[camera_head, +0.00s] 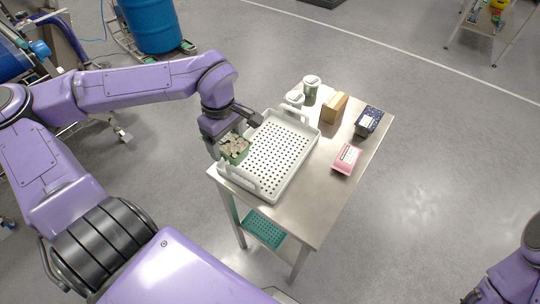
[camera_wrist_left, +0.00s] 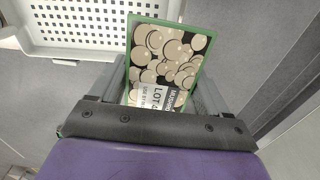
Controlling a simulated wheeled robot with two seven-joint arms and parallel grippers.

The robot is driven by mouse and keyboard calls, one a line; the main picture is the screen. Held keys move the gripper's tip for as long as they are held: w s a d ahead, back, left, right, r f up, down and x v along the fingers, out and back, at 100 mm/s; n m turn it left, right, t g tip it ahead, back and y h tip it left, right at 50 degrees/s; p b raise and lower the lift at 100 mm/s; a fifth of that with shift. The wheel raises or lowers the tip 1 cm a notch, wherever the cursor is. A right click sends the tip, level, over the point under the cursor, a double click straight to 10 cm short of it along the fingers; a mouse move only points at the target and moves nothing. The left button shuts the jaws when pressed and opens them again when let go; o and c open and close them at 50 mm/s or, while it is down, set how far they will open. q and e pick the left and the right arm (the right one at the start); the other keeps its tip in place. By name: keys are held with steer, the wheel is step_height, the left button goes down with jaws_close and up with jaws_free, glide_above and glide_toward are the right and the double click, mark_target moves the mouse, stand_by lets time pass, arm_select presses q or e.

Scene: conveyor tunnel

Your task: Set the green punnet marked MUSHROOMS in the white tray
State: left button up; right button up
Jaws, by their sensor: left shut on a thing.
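A green punnet (camera_head: 235,151) with a mushroom-print top and a label is in my left gripper (camera_head: 234,135). In the left wrist view the punnet (camera_wrist_left: 165,60) sits between the fingers, and its label shows part of its print. My left gripper is shut on it at the left edge of the white tray. The white tray (camera_head: 290,121) has a perforated floor and raised handles and stands empty on the steel table. Its perforated part also shows in the left wrist view (camera_wrist_left: 75,25). Whether the punnet touches the tray rim I cannot tell. My right gripper is not in view.
On the steel table (camera_head: 318,204), right of the tray, are a pink package (camera_head: 346,158), a dark blue box (camera_head: 368,121) and a brown box (camera_head: 334,107). A lidded jar (camera_head: 310,92) and a white-topped container (camera_head: 294,98) stand behind the tray. A teal crate (camera_head: 264,229) is on the lower shelf.

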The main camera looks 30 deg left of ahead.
mark_target(238, 138)
arm_select(q)
steer(key=w+d+f+b, duration=0.1)
steer(key=w+f+b, duration=0.1)
steer(key=b, duration=0.2)
steer(key=shift+w+d+f+b, duration=0.1)
steer(key=shift+d+f+b, duration=0.05)
steer(key=shift+d+b, duration=0.2)
steer(key=w+d+f, duration=0.2)
steer(key=d+f, duration=0.1)
steer(key=w+d+f, duration=0.2)
steer(key=w+f, duration=0.1)
steer(key=shift+w+d+b, duration=0.15)
steer(key=shift+d+b, duration=0.2)
steer(key=shift+d, duration=0.05)
step_height(238, 138, down, 2)
steer(key=shift+d+f, duration=0.1)
steer(key=shift+f, duration=0.15)
steer(key=shift+w+f, duration=0.1)
steer(key=shift+f, duration=0.25)
steer(key=shift+f, duration=0.15)
steer(key=o, duration=1.5)
steer(key=shift+c, duration=0.2)
step_height(238, 138, up, 12)
steer(key=shift+r, duration=0.2)
